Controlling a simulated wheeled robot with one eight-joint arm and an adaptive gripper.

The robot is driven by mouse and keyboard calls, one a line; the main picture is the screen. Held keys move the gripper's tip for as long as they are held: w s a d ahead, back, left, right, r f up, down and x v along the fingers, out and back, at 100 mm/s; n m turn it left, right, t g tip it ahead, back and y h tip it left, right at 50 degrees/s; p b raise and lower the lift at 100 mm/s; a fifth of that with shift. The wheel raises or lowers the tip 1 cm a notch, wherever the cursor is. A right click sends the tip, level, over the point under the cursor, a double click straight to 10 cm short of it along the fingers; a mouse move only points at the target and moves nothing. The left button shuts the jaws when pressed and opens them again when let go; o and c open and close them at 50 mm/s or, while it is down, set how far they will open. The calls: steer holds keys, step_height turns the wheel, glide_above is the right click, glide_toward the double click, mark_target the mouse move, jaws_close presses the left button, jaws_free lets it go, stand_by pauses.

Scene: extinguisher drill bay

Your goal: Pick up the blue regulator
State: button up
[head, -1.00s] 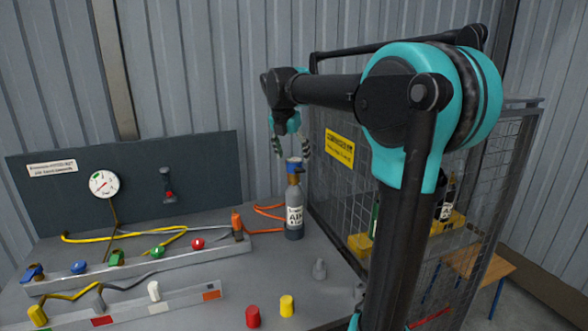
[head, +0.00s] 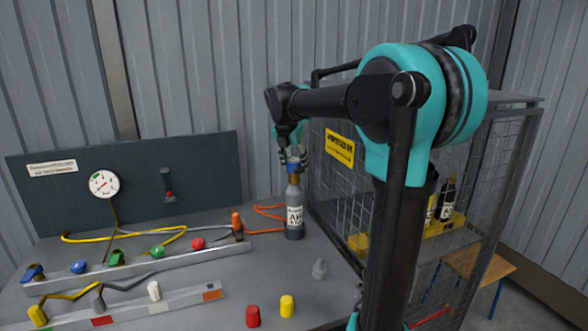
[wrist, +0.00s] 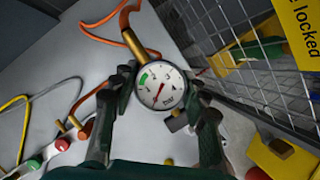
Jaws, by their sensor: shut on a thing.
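The blue regulator (head: 297,165) sits on top of an upright grey bottle (head: 294,212) with a white label, near the right end of the bench. My gripper (head: 292,151) is over the bottle top, its fingers around the regulator and shut on it. In the wrist view a round white gauge face (wrist: 160,86) with a red needle lies between the two fingers. A brass stem (wrist: 133,45) and orange hose (wrist: 104,38) lie just beyond it. The regulator's blue body and the bottle are mostly hidden there.
A wire mesh cage (head: 338,190) stands close on the right, with bottles in a yellow holder inside. A rail (head: 150,262) with coloured fittings runs along the left. Red (head: 253,316) and yellow (head: 287,306) caps and a grey piece (head: 319,269) stand on the bench (head: 265,265).

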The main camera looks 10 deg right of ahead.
steer(key=shift+r, duration=0.1)
steer(key=shift+c, duration=0.4)
step_height(320, 180, up, 20)
stand_by(0.5)
stand_by(0.3)
